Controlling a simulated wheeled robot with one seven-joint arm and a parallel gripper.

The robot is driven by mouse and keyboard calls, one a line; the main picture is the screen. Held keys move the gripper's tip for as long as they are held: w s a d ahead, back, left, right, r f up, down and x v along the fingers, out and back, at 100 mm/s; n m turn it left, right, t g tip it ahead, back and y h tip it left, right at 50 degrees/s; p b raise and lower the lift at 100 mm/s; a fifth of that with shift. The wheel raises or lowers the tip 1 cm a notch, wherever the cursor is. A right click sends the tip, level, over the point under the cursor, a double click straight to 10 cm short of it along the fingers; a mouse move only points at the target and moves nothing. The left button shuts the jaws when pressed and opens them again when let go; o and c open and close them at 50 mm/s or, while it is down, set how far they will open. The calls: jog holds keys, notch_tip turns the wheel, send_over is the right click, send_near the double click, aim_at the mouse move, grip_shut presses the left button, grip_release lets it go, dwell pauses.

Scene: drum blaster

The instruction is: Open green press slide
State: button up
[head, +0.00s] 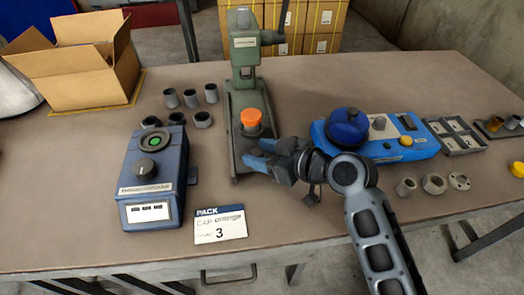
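The green press (243,60) stands at the back middle of the table, upright, with a dark lever at its upper right. Its long green base (234,150) runs toward me. An orange cap (251,117) sits on the base in front of the column. My gripper (256,153) comes in from the right, its two blue fingers pointing left at the base's front right side. The fingers look spread apart, with nothing visible between them. I cannot tell whether they touch the base. They hide part of its right edge.
A blue control box (152,180) stands left of the press. A blue device with a round knob (348,128) stands right, close behind my arm. Several grey cups (190,97) and an open carton (75,75) are at the left. A pack card (220,224) lies in front.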

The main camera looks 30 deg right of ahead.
jog(key=v, duration=0.8)
jog(key=shift+w, duration=0.1)
dwell(0.5)
jog(key=s+f+m+h, duration=0.1)
jog(key=s, duration=0.1)
jog(key=s+f+m+h, duration=0.1)
jog(key=s+f, duration=0.1)
jog(key=s, duration=0.1)
jog(key=s+f+m+h, duration=0.1)
jog(key=s+f, duration=0.1)
jog(key=s, duration=0.1)
jog(key=shift+d, duration=0.2)
jog(key=s+r+m+t+h, duration=0.1)
jog(key=s+r, duration=0.3)
jog(key=s, duration=0.7)
jog(key=s+r+m+t+h, duration=0.1)
jog(key=s+r, duration=0.3)
jog(key=s, duration=0.8)
jog(key=shift+s+a+r+t+h, duration=0.25)
jog(key=shift+a+t+h, duration=0.15)
jog(key=shift+h, duration=0.1)
